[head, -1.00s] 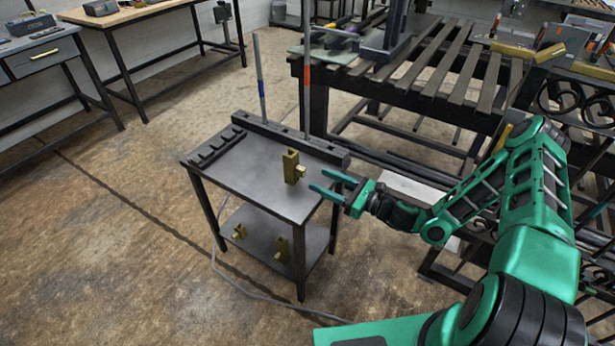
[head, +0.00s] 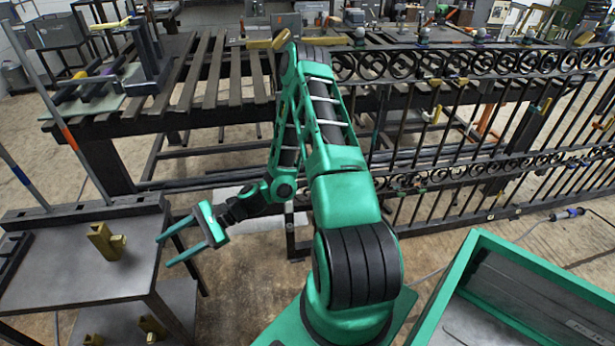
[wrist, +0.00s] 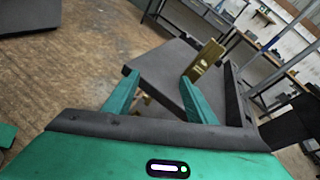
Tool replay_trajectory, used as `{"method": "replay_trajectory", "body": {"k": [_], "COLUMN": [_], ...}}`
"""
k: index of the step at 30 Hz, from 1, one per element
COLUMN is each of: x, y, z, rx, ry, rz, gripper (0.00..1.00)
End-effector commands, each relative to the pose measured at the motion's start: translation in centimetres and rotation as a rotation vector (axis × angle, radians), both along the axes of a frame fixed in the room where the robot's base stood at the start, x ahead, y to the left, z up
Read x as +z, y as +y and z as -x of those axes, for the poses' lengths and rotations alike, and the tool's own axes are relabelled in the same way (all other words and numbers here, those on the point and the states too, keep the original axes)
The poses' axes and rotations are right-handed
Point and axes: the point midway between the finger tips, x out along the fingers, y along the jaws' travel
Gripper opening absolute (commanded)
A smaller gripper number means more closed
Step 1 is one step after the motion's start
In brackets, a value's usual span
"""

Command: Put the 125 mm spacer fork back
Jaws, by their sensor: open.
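A brass-coloured block-like fork (head: 107,242) stands upright on the grey top of a small table (head: 60,275), with a short stub on its side. I cannot read its size. In the wrist view the fork (wrist: 206,60) stands just beyond the tip of the right finger. My gripper (head: 163,253) is open and empty, to the right of the fork and apart from it, near the table's right edge. Both green fingers (wrist: 160,76) show in the wrist view with nothing between them. Similar brass pieces (head: 152,328) sit on the table's lower shelf, partly cut off.
A dark slotted bar (head: 85,213) with upright rods, one orange-banded (head: 70,138), runs along the table's back. A scrollwork gate (head: 480,120) with brass pieces stands at right by a slatted bench (head: 210,75). A green-rimmed crate (head: 440,300) is at front right.

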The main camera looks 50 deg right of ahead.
Motion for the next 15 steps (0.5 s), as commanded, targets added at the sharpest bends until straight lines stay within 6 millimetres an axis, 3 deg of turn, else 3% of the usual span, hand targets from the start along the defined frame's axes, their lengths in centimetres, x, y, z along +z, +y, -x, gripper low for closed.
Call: {"method": "replay_trajectory", "body": {"k": [8, 15], "x": [0.4, 2.2], "y": [-3.7, -8.7], "z": [4.1, 7.1], "rx": [0.281, 0.49], "ry": [-0.133, -0.2], "rz": [0.348, 0.616], "gripper": [0.51, 0.51]}}
